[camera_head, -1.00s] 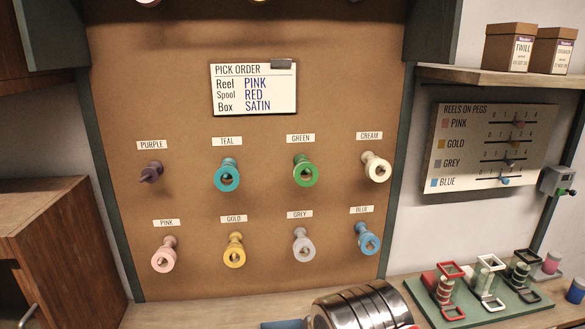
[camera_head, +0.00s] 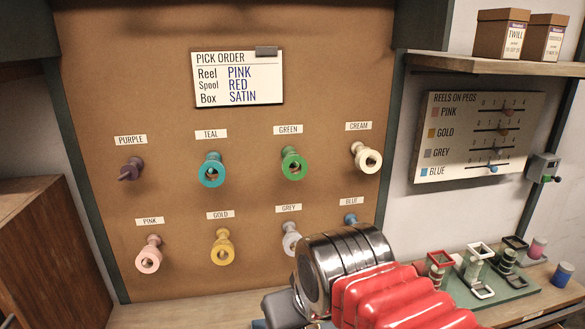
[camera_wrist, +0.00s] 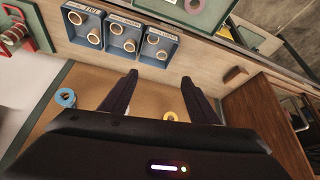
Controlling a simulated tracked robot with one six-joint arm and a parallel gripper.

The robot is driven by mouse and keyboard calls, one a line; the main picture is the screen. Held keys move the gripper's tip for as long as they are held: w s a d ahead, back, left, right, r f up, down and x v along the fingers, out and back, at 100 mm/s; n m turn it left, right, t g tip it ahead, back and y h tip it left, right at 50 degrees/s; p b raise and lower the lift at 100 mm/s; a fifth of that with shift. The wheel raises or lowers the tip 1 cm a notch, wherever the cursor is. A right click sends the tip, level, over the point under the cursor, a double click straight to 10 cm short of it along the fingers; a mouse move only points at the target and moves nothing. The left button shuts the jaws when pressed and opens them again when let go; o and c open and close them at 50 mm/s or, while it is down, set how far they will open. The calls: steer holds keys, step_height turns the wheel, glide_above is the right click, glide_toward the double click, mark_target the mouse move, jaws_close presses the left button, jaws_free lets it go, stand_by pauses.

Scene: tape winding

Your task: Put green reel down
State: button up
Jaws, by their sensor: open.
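The green reel (camera_head: 292,166) hangs on its peg under the GREEN label (camera_head: 288,129), in the upper row of the brown pegboard (camera_head: 130,80) in the head view. Nothing touches it there. I cannot make it out in the wrist view. My gripper (camera_wrist: 158,95) shows in the wrist view with its two dark fingers spread and nothing between them. A blue ring (camera_wrist: 65,97) and a yellow ring (camera_wrist: 170,116) show beyond the fingers. In the head view my gripper is not visible.
Other reels hang beside and below, including teal (camera_head: 211,172), cream (camera_head: 367,158), pink (camera_head: 148,257) and gold (camera_head: 222,249). My arm covers the blue reel's place and part of the grey reel (camera_head: 291,240). Blue trays (camera_wrist: 122,37) show in the wrist view. A spool rack (camera_head: 462,293) stands right.

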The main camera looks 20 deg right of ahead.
steer(key=shift+o, duration=1.4)
steer(key=w+d+r, duration=0.1)
steer(key=w+r, duration=0.5)
steer(key=r, duration=0.3)
steer(key=w+d+r, duration=0.2)
steer(key=w+r, duration=0.4)
steer(key=r, duration=0.2)
steer(key=shift+w+d+r+m+g+h, duration=0.2)
steer(key=shift+d+r+m+g+h, duration=0.1)
steer(key=shift+r+g+h, duration=0.1)
steer(key=m+h, duration=0.1)
glide_toward(295, 161)
steer(key=r, duration=0.2)
steer(key=s+a+r, duration=0.1)
steer(key=shift+a+r+g, duration=0.1)
steer(key=shift+r+g, duration=0.1)
steer(key=shift+g, duration=0.1)
steer(key=x, duration=0.8)
steer(key=shift+f, duration=0.25)
steer(key=shift+w, duration=0.1)
steer(key=shift+d+x, duration=0.2)
steer(key=shift+x, duration=2.4)
steer(key=shift+c, duration=0.6)
